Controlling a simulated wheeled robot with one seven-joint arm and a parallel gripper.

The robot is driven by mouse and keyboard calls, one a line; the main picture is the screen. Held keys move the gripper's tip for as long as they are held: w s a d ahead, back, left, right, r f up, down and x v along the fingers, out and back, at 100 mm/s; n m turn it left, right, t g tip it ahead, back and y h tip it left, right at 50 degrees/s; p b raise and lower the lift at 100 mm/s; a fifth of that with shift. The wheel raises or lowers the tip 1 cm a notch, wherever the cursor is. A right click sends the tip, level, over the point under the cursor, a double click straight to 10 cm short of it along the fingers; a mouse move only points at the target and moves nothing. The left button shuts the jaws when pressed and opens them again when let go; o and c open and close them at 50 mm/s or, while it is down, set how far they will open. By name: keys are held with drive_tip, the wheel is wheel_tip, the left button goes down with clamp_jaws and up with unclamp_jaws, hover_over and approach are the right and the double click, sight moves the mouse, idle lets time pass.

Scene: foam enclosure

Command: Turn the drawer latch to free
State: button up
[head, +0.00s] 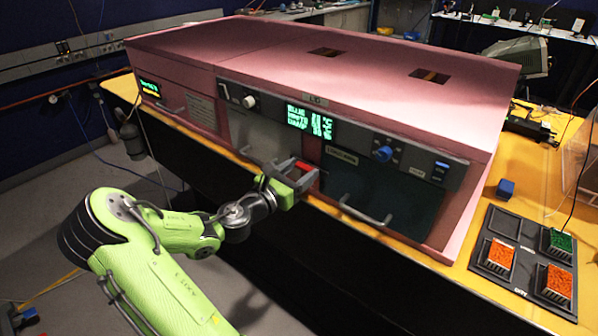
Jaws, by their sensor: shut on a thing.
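The drawer latch (305,165) shows as a small red piece low on the front of the pink enclosure, between a grey front panel (262,138) and a dark green front (385,188). My gripper (295,174) is at the latch, coming from the lower left, and is shut on it. The grey jaws hide part of the latch, so its exact angle is hard to tell. The dark green front has a curved grey handle (363,213) and looks closed.
The pink enclosure (400,65) stands on a yellow bench (452,262). Its front carries a lit green display (310,122) and a blue knob (383,154). A black tray (508,283) with orange and green containers and a small blue block (505,188) are at right.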

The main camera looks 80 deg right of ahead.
drive_tip(key=m, duration=0.4)
drive_tip(key=shift+s, duration=0.1)
drive_tip(key=m+b, duration=0.1)
drive_tip(key=m, duration=0.3)
drive_tip(key=shift+f+m+b, duration=0.15)
drive_tip(key=shift+m+b, duration=0.15)
drive_tip(key=shift+b, duration=0.1)
drive_tip(key=shift+s+a+f+m+b, duration=0.1)
drive_tip(key=shift+m+b, duration=1.2)
drive_tip(key=shift+m, duration=0.95)
drive_tip(key=shift+f+m+b, duration=0.1)
drive_tip(key=shift+m+b, duration=1.2)
drive_tip(key=shift+m, duration=0.95)
drive_tip(key=o, duration=1.1)
drive_tip(key=shift+r, duration=0.1)
drive_tip(key=shift+c, duration=0.2)
